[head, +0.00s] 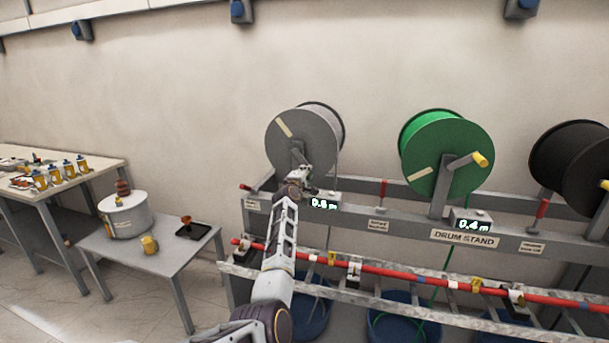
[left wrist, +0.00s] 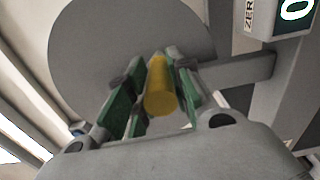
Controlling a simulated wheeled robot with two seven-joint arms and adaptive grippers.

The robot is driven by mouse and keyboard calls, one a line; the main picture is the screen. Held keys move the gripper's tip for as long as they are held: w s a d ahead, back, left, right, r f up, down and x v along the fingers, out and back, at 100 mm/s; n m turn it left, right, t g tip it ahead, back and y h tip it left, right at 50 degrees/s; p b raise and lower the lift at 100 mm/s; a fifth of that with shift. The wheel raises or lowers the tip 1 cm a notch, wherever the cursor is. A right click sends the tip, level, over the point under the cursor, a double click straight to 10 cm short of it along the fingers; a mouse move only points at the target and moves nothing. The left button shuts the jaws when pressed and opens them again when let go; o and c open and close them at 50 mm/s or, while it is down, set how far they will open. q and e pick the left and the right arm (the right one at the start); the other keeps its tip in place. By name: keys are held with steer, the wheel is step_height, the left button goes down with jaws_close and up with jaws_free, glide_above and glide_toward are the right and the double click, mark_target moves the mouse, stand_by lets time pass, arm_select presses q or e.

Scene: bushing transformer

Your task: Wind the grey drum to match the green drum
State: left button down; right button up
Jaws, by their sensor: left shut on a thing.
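The grey drum (head: 290,142) is mounted on the drum stand (head: 350,222), with a pale stripe on its face. The display (head: 324,203) below it reads about 0.8 m, though the digits are slightly blurred. The green drum (head: 437,150) is to its right, with a yellow crank handle (head: 480,159); its display (head: 470,224) reads 0.4 m. My left gripper (head: 301,178) is at the lower part of the grey drum. In the left wrist view my left gripper (left wrist: 152,92) is shut on the yellow crank handle (left wrist: 159,90) before the grey drum (left wrist: 130,45). My right gripper is not in view.
A black drum (head: 570,158) is at the far right of the stand. A red pole (head: 400,277) runs along the lower front rail, with blue tubs (head: 395,318) beneath. A small table (head: 170,254) with a pot (head: 126,215) stands to the left.

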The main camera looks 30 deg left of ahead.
arm_select(q)
steer(key=shift+w+d+r, duration=0.2)
steer(key=shift+d+r, duration=0.2)
steer(key=shift+d, duration=0.05)
steer(key=c, duration=1.3)
jaws_free()
steer(key=shift+r, duration=0.15)
steer(key=shift+o, duration=0.3)
steer(key=shift+s+d, duration=0.15)
steer(key=shift+d, duration=0.35)
steer(key=shift+s+a+f, duration=0.15)
steer(key=shift+s+a, duration=0.05)
steer(key=shift+s, duration=0.35)
steer(key=shift+s+a+f, duration=0.15)
steer(key=shift+s, duration=0.4)
steer(key=v, duration=0.9)
steer(key=shift+s+a+f, duration=0.15)
steer(key=shift+s+a, duration=0.05)
steer(key=shift+s, duration=0.2)
